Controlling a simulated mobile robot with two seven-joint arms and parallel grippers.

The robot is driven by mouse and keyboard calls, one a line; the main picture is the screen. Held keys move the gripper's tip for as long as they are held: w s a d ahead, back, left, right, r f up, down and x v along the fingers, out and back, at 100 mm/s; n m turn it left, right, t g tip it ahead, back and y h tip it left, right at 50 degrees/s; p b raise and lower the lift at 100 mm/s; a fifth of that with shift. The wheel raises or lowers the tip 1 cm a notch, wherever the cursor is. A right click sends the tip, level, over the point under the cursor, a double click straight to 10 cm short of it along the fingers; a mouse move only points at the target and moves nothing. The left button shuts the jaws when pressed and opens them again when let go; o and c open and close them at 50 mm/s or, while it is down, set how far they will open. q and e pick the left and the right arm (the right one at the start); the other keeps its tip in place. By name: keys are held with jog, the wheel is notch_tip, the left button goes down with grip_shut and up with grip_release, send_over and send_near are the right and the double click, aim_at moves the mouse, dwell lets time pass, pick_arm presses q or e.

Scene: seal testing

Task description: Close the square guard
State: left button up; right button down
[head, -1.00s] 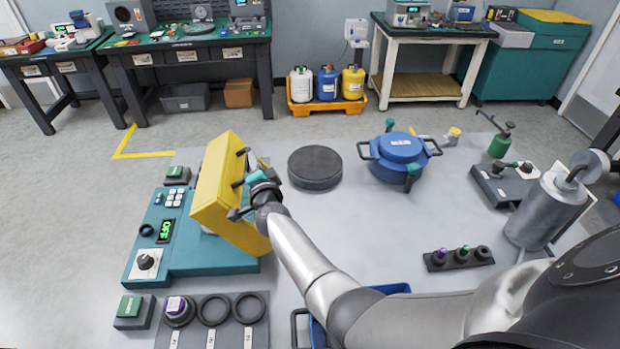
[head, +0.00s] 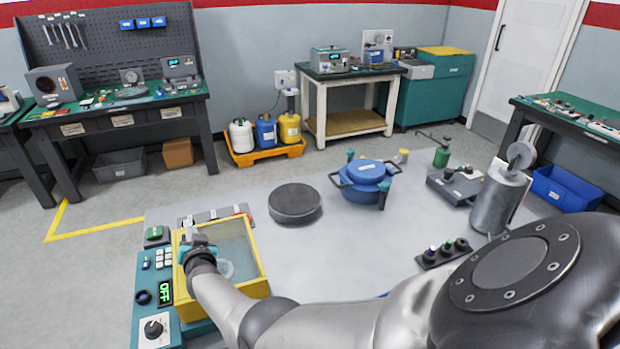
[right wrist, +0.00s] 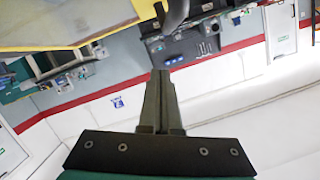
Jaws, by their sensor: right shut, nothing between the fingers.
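The square guard (head: 262,262) is a yellow frame with a clear window, on the teal tester (head: 150,300) at the left of the head view. Its window faces up and a pale round shape shows through it. I cannot tell whether its lower edge rests fully on the tester. My right gripper (head: 197,247) is at the guard's left side, over its frame. My left gripper is out of view.
The tester's panel has a green lit display (head: 165,292) and a knob (head: 153,328). A dark round disc (head: 295,203) and a blue lidded pot (head: 366,180) stand on the grey table to the right. The table between guard and pot is mostly clear.

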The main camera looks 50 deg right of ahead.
jog(key=a+f+b, duration=0.1)
jog(key=w+f+b, duration=0.1)
jog(key=shift+a+f, duration=0.35)
jog(key=shift+a, duration=0.05)
jog(key=shift+w+a+f+b, duration=0.1)
jog(key=shift+a+f+b, duration=0.35)
jog(key=shift+b, duration=0.2)
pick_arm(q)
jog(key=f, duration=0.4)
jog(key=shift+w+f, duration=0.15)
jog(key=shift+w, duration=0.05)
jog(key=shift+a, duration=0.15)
pick_arm(e)
jog(key=shift+a, duration=0.1)
pick_arm(q)
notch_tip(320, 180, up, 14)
jog(key=p, duration=1.4)
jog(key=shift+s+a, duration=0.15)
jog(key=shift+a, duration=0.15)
pick_arm(e)
jog(key=s+a+r, duration=0.3)
jog(key=s+r, duration=0.3)
jog(key=s, duration=0.3)
jog(key=shift+r, duration=0.25)
jog(key=shift+s, duration=0.1)
